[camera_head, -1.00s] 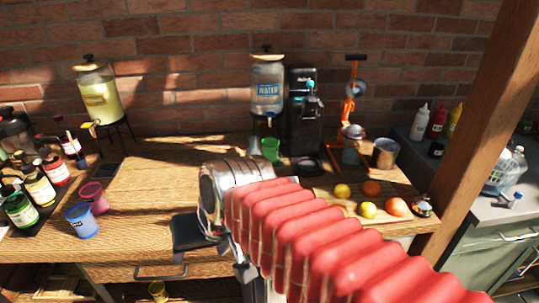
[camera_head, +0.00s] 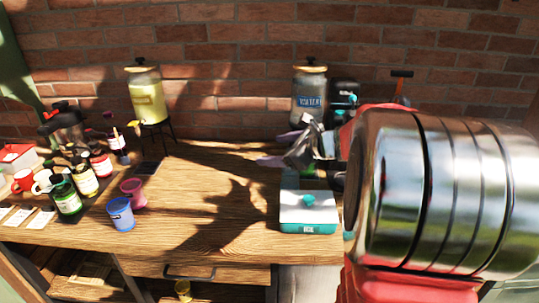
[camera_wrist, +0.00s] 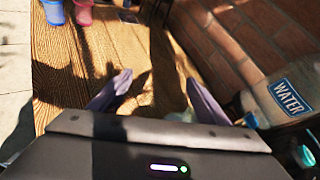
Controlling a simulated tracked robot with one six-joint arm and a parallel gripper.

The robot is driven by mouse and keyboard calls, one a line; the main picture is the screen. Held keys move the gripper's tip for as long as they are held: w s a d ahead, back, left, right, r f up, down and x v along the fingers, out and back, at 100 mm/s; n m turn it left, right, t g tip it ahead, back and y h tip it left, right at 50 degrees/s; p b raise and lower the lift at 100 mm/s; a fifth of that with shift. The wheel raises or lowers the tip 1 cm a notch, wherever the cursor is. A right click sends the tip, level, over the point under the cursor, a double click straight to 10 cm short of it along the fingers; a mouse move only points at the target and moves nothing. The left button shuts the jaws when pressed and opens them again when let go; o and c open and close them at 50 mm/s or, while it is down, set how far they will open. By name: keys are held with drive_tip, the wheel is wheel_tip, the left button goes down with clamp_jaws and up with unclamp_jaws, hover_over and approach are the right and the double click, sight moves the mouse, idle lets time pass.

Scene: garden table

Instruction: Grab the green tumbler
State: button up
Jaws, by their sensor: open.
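My gripper (camera_head: 268,149) is open over the back middle of the table, in front of the water dispenser (camera_head: 309,92). Its two purple fingers point left in the head view. In the wrist view, my gripper (camera_wrist: 158,86) has only shadowed wood between its fingers. The green tumbler cannot be made out clearly in the head view, where my gripper and wrist cover the area below the dispenser. A small pale green patch shows beside the right finger in the wrist view, but I cannot tell whether it is the tumbler.
A teal ice box (camera_head: 307,226) stands at the front, near my arm. A blue cup (camera_head: 121,215) and a pink cup (camera_head: 133,192) stand at left, near several bottles. A yellow drink dispenser (camera_head: 147,97) stands at the back left. The middle of the table is clear.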

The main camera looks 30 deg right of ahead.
drive_tip(key=d+f+m+t+h, duration=0.1)
drive_tip(key=d+m+t+h, duration=0.15)
drive_tip(key=d+m, duration=0.95)
drive_tip(key=d+f+n, duration=0.1)
drive_tip(key=d+f, duration=0.1)
drive_tip(key=f, duration=0.2)
drive_tip(key=d+f+n+g+h, duration=0.1)
drive_tip(key=d+f, duration=0.2)
drive_tip(key=f, duration=0.1)
drive_tip(key=d+f+n+h, duration=0.1)
drive_tip(key=d+f+n, duration=0.1)
drive_tip(key=f, duration=0.2)
drive_tip(key=shift+s+d, duration=0.2)
drive_tip(key=shift+d, duration=0.1)
drive_tip(key=shift+x, duration=4.3)
drive_tip(key=shift+a+f, duration=0.1)
drive_tip(key=shift+f+x, duration=0.2)
drive_tip(key=shift+x, duration=2.35)
drive_tip(key=shift+a, duration=0.2)
